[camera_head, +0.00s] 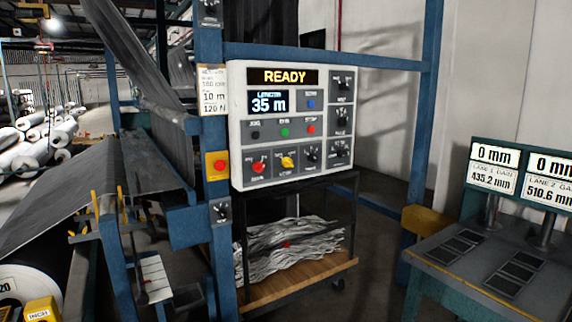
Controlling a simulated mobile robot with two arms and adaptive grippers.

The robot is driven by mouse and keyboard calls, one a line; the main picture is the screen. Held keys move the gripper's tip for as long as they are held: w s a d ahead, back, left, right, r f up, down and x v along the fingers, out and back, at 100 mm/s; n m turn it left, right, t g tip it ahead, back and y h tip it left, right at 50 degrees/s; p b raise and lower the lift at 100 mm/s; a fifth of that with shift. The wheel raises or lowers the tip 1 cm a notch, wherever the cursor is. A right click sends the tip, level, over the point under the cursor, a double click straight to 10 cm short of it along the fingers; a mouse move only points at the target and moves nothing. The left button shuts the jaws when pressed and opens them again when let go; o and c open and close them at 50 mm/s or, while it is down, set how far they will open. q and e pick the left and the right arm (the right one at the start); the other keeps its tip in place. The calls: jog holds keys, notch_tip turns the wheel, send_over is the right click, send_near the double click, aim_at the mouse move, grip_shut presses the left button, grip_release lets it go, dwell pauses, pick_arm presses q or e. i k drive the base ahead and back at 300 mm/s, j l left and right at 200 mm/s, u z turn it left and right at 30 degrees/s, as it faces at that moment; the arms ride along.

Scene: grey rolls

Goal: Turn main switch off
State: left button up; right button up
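A white control panel (292,125) is mounted on a blue frame at the middle of the view. Its display (283,77) reads READY, and a smaller screen (268,102) reads LENGTH 35 m. A red rotary knob (258,167) sits at the panel's lower left, with a yellow rotary knob (288,162) to its right. Several black knobs are on the panel's right side. Another black rotary switch (221,210) is on the blue post, left of the panel. The small labels are too blurred to tell which is the main switch. Neither of my grippers is in view.
A red button on a yellow plate (220,166) is on the blue post. A cart (300,284) with grey strips stands below the panel. A table (480,275) with two readouts is at right. Grey rolls (45,145) lie at far left, and sheet machinery fills the near left.

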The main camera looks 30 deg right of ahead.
aim_at(259, 166)
jog(key=i+l+u, duration=0.1)
jog(key=l, duration=0.25)
jog(key=i+l+u, duration=0.15)
jog(key=l, duration=0.2)
jog(key=i+l+u, duration=0.1)
jog(key=l, duration=0.25)
jog(key=i+l+u, duration=0.1)
jog(key=l, duration=0.3)
jog(key=i, duration=0.1)
